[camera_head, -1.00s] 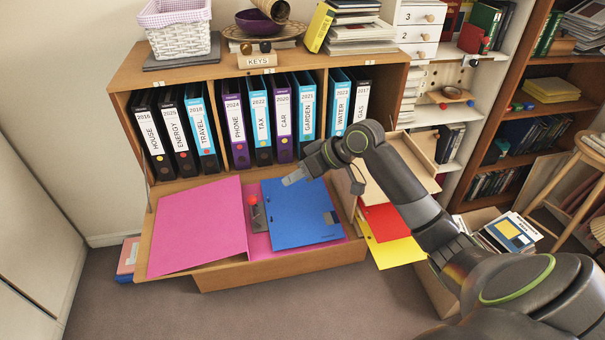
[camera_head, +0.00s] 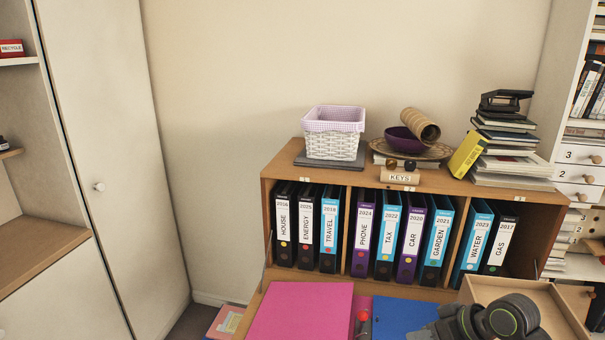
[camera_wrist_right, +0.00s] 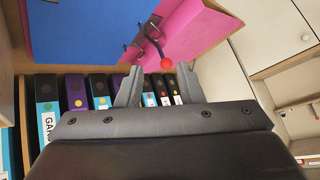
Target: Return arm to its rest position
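My right arm (camera_head: 490,318) shows at the bottom edge of the head view, in front of the blue folder (camera_head: 395,313). In the wrist view the two fingers of my right gripper (camera_wrist_right: 158,82) stand apart with nothing held between them. Behind them are the blue folder (camera_wrist_right: 85,30), the pink folder (camera_wrist_right: 190,30) and a red-knobbed lever (camera_wrist_right: 165,62). The lever's red knob (camera_head: 362,316) also shows between the pink folder (camera_head: 300,315) and the blue one in the head view. My left gripper is in neither view.
Labelled binders (camera_head: 362,236) stand in the wooden bureau (camera_head: 270,215). A white basket (camera_head: 334,140), a purple bowl (camera_head: 403,140) and stacked books (camera_head: 512,165) are on top. An open wooden drawer (camera_head: 540,303) is beside my right arm. A tall cupboard (camera_head: 110,150) stands left.

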